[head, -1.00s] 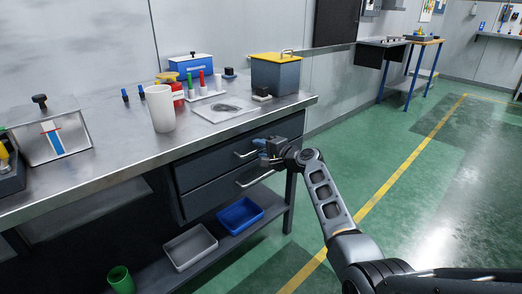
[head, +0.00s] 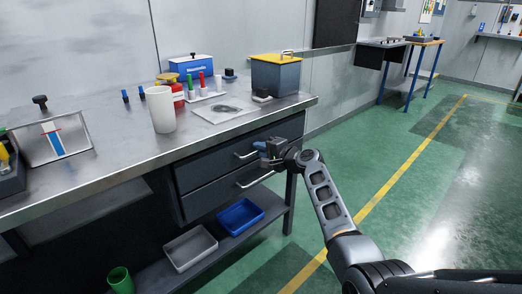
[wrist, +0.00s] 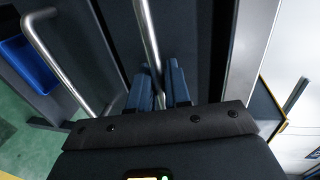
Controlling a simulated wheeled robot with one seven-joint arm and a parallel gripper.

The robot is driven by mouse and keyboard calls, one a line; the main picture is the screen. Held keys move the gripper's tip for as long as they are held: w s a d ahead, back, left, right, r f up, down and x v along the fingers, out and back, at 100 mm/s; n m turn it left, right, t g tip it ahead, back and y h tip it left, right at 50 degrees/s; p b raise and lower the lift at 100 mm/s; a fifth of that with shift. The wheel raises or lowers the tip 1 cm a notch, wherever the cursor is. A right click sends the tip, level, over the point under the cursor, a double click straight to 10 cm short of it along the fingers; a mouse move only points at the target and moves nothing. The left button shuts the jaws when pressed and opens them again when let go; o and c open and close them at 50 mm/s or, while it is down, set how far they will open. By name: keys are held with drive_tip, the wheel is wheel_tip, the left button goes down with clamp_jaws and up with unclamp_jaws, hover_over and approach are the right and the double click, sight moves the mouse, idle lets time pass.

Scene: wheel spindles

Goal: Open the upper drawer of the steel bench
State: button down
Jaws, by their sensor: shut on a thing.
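The steel bench (head: 110,170) has two dark drawers under its right part. The upper drawer (head: 215,164) looks closed, its front in line with the lower drawer (head: 210,198). My gripper (head: 262,147) is at the right end of the upper drawer's bar handle (head: 246,154). In the wrist view my gripper's blue fingers (wrist: 160,88) are shut on the upper handle (wrist: 148,35), one on each side of the bar. The lower handle (wrist: 55,60) runs beside it, apart from the fingers. My gripper hides part of the upper handle in the head view.
On the bench top stand a white cup (head: 160,109), a yellow-lidded grey box (head: 277,74) and a blue box (head: 193,68). A blue bin (head: 240,215) and a grey bin (head: 190,247) are on the lower shelf. The green floor to the right is clear.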

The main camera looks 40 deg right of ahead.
drive_tip(key=shift+s, duration=0.15)
drive_tip(key=f+p+v, duration=0.2)
drive_tip(key=v, duration=1.1)
drive_tip(key=s+a+f+p+v, duration=0.1)
drive_tip(key=f+p+v, duration=0.2)
drive_tip(key=v, duration=1)
drive_tip(key=shift+d+f+p, duration=0.25)
drive_tip(key=shift+d+p, duration=0.05)
drive_tip(key=shift+d, duration=0.15)
drive_tip(key=shift+s, duration=0.15)
drive_tip(key=c, duration=1.3)
unclamp_jaws()
drive_tip(key=shift+o, duration=0.2)
drive_tip(key=v, duration=0.7)
drive_tip(key=shift+s, duration=0.35)
drive_tip(key=shift+r, duration=0.1)
